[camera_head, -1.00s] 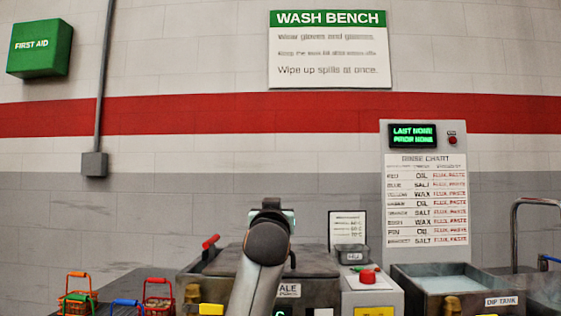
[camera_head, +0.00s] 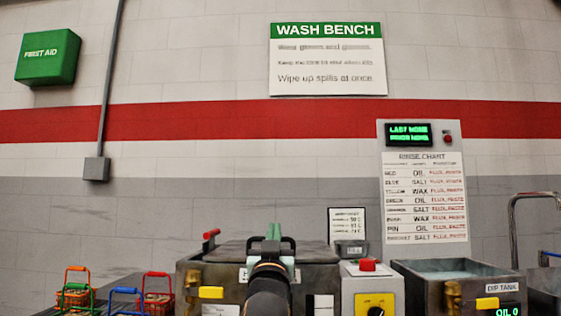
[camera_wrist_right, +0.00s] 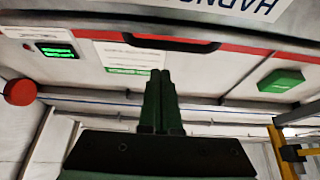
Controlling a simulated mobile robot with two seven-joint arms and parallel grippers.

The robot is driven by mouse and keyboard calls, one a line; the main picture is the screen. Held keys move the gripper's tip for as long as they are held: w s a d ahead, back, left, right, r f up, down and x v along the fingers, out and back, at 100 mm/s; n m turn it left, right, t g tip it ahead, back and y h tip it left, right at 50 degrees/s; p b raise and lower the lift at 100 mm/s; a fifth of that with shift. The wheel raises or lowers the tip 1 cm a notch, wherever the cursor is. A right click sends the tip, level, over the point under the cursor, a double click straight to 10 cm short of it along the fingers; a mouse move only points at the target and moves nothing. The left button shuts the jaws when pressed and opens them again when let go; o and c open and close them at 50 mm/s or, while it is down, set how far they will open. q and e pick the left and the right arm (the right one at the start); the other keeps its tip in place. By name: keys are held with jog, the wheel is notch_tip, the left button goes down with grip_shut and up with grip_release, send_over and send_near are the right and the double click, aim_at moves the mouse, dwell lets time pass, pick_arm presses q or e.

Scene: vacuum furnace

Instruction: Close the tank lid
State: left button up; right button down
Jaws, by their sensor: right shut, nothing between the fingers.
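The tank (camera_head: 222,291) in the middle of the bench is dark metal. Its dark lid (camera_head: 318,250) lies roughly flat across the top; I cannot tell whether it is fully seated. A black handle stands near the lid's middle and shows in the right wrist view (camera_wrist_right: 170,42). My right gripper (camera_head: 274,231) is over the lid, with its wrist hiding part of the tank front. Its dark green fingers (camera_wrist_right: 158,100) are shut and empty, close to the handle; contact cannot be told. My left gripper is out of view.
The dip tank (camera_head: 430,281) stands open at the right. A grey control box (camera_head: 358,286) with a red button sits between the tanks. Several coloured wire baskets (camera_head: 157,303) are at the left. A red-tipped lever (camera_head: 211,234) stands at the tank's left side.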

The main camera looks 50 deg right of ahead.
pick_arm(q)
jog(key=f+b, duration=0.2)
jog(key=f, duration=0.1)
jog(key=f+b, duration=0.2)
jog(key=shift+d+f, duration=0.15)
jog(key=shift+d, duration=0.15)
pick_arm(e)
notch_tip(320, 180, down, 6)
jog(key=shift+s+a+f+t+h, duration=0.2)
jog(key=shift+a+f+t+h, duration=0.05)
jog(key=shift+a+t+h, duration=0.05)
jog(key=shift+f, duration=0.2)
pick_arm(q)
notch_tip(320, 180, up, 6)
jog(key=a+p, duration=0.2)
jog(key=p, duration=0.4)
pick_arm(e)
notch_tip(320, 180, up, 6)
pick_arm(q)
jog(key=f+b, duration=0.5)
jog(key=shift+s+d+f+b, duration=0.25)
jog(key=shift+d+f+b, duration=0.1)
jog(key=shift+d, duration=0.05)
pick_arm(e)
jog(key=f+v, duration=0.1)
jog(key=v, duration=1)
jog(key=shift+w+d+f, duration=0.2)
jog(key=shift+w+d, duration=0.1)
jog(key=shift+d, duration=0.15)
